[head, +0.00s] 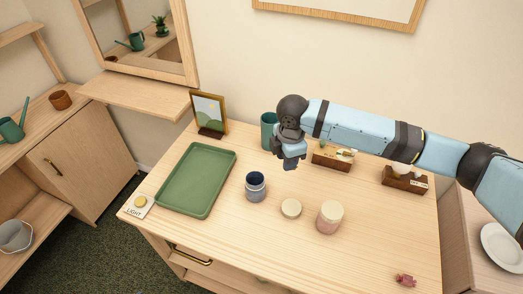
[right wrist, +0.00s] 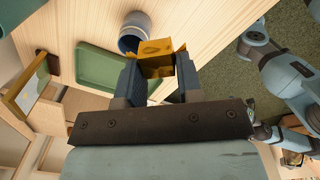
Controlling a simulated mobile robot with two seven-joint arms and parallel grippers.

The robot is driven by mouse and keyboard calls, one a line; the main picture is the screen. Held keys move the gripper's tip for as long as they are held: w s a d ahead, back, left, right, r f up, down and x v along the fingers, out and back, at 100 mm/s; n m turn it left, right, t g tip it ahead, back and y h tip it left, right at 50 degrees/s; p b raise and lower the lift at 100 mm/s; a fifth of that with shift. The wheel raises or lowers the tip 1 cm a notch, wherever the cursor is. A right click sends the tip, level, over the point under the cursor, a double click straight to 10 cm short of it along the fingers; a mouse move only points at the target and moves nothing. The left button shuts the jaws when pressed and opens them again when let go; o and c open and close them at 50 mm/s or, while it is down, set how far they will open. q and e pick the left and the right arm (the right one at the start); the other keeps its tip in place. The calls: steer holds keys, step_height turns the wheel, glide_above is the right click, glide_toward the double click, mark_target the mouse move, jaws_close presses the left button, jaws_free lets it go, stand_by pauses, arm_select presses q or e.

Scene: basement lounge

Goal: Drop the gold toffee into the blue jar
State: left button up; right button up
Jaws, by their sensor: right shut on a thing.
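The blue jar (head: 255,191) stands open and upright on the wooden table, right of the green tray. Its dark blue inside shows in the right wrist view (right wrist: 132,38). My right gripper (head: 290,163) is above the table, behind and right of the jar in the head view. In the right wrist view its fingers (right wrist: 158,72) are shut on the gold toffee (right wrist: 156,56), a gold block held apart from the table. The toffee overlaps the jar's edge there; I cannot tell its height above it. The toffee is hidden in the head view. My left gripper is not in view.
A cream lid (head: 291,208) and a pink jar with a cream lid (head: 329,219) stand right of the blue jar. The green tray (head: 197,180) is at left, a green cup (head: 268,130) behind. A pink wrapped sweet (head: 405,280) lies at front right.

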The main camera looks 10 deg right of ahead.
steer(key=w+a+f+n, duration=0.1)
steer(key=a+f+n, duration=0.1)
steer(key=n, duration=0.4)
steer(key=w+a+f+n+b, duration=0.1)
steer(key=w+a+f+n, duration=0.1)
steer(key=n, duration=0.5)
steer(key=w+a+f+n, duration=0.1)
steer(key=f+n, duration=0.2)
steer(key=n, duration=0.3)
steer(key=shift+w+a+f+n, duration=0.3)
steer(key=shift+a+f, duration=0.1)
steer(key=shift+f+b, duration=0.3)
steer(key=shift+b, duration=0.15)
steer(key=o, duration=1)
steer(key=shift+r, duration=0.15)
